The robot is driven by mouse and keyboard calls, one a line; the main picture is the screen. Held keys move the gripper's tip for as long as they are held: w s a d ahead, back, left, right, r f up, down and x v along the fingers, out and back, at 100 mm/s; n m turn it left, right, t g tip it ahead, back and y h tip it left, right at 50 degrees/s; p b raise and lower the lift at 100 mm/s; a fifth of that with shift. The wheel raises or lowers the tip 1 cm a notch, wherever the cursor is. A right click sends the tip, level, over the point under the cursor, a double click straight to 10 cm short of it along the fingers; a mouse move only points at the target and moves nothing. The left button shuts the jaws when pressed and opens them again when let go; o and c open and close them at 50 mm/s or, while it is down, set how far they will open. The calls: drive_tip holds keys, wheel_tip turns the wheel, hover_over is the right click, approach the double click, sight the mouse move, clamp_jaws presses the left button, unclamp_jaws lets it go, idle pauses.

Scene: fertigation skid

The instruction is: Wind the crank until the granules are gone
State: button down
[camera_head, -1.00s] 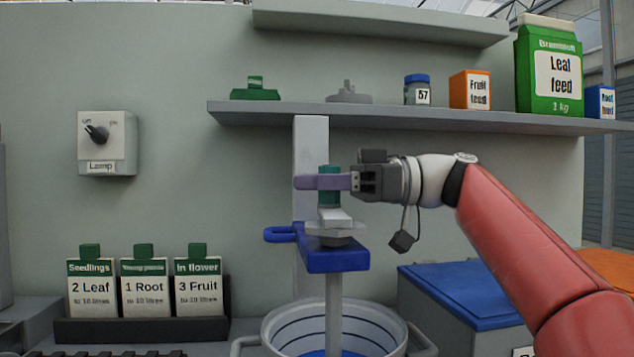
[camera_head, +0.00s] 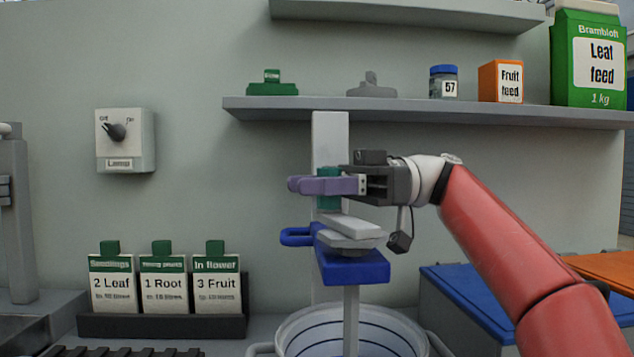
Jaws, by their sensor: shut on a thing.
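The crank has a grey arm (camera_head: 352,228) with an upright green knob (camera_head: 328,189) at its end. It sits on top of a blue bracket (camera_head: 352,266) fixed to a grey post. My gripper (camera_head: 326,186) is shut on the green knob, with its purple fingers on both sides of it. A grey shaft (camera_head: 351,318) runs from the bracket down into a wide pale tub (camera_head: 395,328) with dark rings inside. The tub's bottom is cut off by the frame, and no granules can be made out.
A shelf (camera_head: 450,109) above holds a jar (camera_head: 443,82), a Fruit feed box (camera_head: 501,82) and a Leaf feed carton (camera_head: 588,60). Label cards (camera_head: 164,284) stand at the left below a Lamp switch (camera_head: 125,141). A blue-lidded box (camera_head: 470,295) is right of the tub.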

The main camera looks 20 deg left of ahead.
drive_tip(key=c, duration=1.1)
unclamp_jaws()
drive_tip(key=shift+c, duration=0.2)
